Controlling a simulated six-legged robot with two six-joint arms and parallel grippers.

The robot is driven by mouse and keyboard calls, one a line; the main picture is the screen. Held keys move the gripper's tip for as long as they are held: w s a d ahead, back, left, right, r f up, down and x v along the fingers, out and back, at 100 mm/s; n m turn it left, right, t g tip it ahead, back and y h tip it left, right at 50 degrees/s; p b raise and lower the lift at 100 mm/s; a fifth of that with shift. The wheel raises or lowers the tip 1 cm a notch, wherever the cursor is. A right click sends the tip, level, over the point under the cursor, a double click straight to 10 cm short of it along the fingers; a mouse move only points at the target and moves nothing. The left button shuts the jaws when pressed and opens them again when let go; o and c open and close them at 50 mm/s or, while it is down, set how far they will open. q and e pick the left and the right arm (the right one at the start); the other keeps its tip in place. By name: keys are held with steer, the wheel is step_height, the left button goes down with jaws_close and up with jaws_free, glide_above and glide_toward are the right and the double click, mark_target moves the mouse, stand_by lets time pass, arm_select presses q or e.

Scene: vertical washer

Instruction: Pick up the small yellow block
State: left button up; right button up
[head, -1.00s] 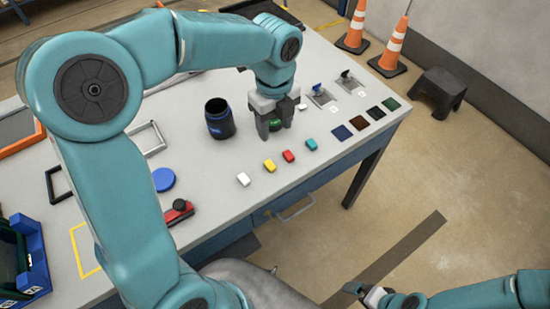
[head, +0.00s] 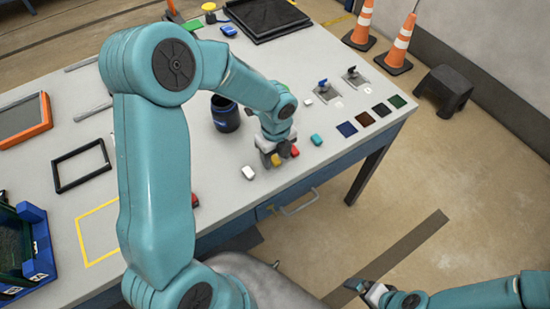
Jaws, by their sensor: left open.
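The small yellow block (head: 276,160) lies on the table near its front edge, partly hidden by my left gripper. My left gripper (head: 278,157) is open and points down at the yellow block, with its fingers close around or just above it; I cannot tell whether they touch it. A red block (head: 295,151) is right beside the gripper on the right, partly covered. A white block (head: 248,173) lies to the left and a teal block (head: 317,139) to the right. My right gripper (head: 364,289) is low at the bottom, away from the table, and its jaws are unclear.
A dark blue cup (head: 225,115) stands behind and left of the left gripper. Two switches (head: 323,87) (head: 353,75) and a row of coloured squares (head: 366,119) are to the right. A black frame (head: 80,166) and a blue crate (head: 38,262) are at the left.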

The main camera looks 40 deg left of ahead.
mark_target(276, 160)
arm_select(q)
steer(key=shift+s+f, duration=0.15)
steer(key=shift+f, duration=0.05)
jaws_close()
step_height(276, 160, up, 20)
steer(key=shift+p, duration=0.3)
stand_by(0.3)
